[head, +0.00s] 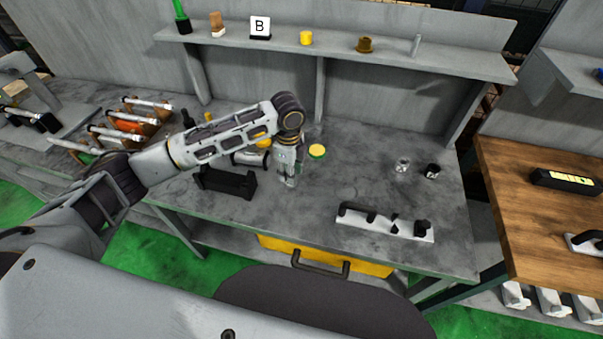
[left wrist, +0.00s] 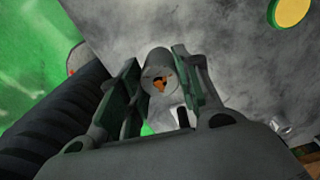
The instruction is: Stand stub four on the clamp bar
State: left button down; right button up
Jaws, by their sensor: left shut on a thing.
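My left gripper (head: 289,178) points down over the grey bench, around its middle. In the left wrist view its fingers (left wrist: 158,78) are shut on a grey round stub (left wrist: 157,66), whose end shows an orange mark. In the head view the gripper mostly hides this stub, and I cannot read a number on it. A pale bar with several black clamps (head: 378,226), which looks like the clamp bar, lies near the bench's front edge, right of the gripper and apart from it. My right gripper is not in view.
A yellow-topped round piece (head: 317,151) stands close to the right of the gripper. A black cradle (head: 226,182) lies to its left. Small clear (head: 402,165) and black (head: 432,171) pieces stand at the right. A shelf (head: 340,48) runs behind. The bench between gripper and bar is clear.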

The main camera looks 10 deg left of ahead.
aim_at(401, 227)
jog(key=l, duration=0.95)
jog(key=k+l, duration=0.1)
jog(key=l, duration=0.85)
